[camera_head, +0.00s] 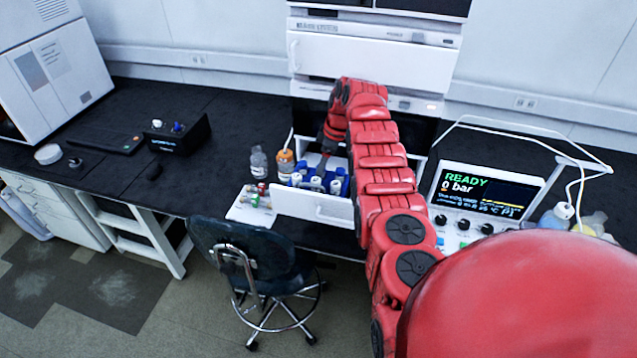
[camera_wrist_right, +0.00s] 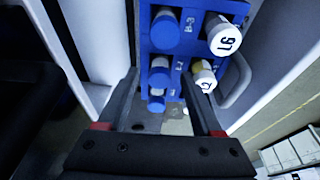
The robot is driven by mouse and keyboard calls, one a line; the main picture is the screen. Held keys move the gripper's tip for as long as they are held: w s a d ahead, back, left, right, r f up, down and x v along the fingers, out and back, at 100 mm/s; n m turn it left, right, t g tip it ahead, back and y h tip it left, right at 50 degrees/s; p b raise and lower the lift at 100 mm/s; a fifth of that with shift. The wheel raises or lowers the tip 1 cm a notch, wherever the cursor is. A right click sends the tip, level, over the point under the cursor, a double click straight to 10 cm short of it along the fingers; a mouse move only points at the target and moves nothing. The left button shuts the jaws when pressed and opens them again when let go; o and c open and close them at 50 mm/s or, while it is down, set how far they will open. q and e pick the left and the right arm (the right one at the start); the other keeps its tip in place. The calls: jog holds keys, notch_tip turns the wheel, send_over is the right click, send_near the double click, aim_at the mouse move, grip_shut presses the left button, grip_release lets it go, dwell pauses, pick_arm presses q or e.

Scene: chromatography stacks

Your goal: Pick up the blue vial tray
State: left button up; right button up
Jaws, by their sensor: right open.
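The blue vial tray (camera_head: 306,184) sits in an open white drawer at the middle of the bench and holds several vials with white and blue caps. In the right wrist view the tray (camera_wrist_right: 187,47) fills the top middle, with vials standing in its slots. My right gripper (camera_head: 328,148) points down over the back of the tray; my arm hides part of it. In the wrist view the open fingers (camera_wrist_right: 161,76) lie on either side of the tray's near end. I cannot tell whether they touch it. My left gripper is not in view.
The white drawer (camera_head: 310,208) sticks out from the instrument stack. A chair (camera_head: 245,255) is in front. A READY display unit (camera_head: 487,193) stands to the right.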

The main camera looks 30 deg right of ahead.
grip_shut()
dwell(1.3)
